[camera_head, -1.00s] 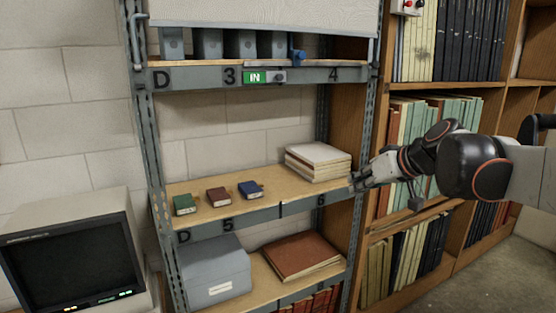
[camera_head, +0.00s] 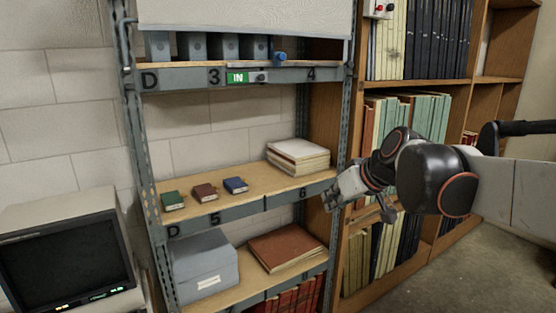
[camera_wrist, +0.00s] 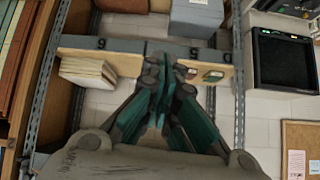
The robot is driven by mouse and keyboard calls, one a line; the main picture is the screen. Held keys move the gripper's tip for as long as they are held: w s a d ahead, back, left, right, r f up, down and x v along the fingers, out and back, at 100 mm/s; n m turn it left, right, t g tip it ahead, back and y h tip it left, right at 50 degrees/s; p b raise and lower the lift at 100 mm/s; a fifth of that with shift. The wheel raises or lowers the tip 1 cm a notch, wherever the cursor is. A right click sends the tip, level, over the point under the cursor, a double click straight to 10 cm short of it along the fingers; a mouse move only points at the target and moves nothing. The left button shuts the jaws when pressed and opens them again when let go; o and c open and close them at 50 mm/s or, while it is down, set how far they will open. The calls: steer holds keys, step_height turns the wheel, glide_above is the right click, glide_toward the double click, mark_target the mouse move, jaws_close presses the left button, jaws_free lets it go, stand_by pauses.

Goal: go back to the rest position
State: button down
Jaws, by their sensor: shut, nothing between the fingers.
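My gripper (camera_head: 332,196) is in front of the right upright of the grey shelf unit, near the end of the middle shelf (camera_head: 225,205). Its fingers are shut and empty. In the wrist view the shut fingers (camera_wrist: 178,75) point toward that shelf, with part of it hidden behind them. My arm reaches in from the right of the head view.
A grey box (camera_head: 203,265) and a brown folder (camera_head: 285,250) lie below. A monitor (camera_head: 65,262) stands left. Floor (camera_head: 445,275) shows at right.

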steer(key=s+d+f+m+h+b, duration=0.2)
steer(key=s+d+f+b, duration=0.1)
steer(key=s+f+b, duration=0.6)
steer(key=s+d+f+m+h+b, duration=0.2)
steer(key=s+d+f+b, duration=0.2)
steer(key=s+f+b, duration=0.5)
steer(key=s+f, duration=0.8)
steer(key=f, duration=0.5)
steer(key=shift+m+g+b, duration=0.3)
steer(key=shift+g+b, duration=0.1)
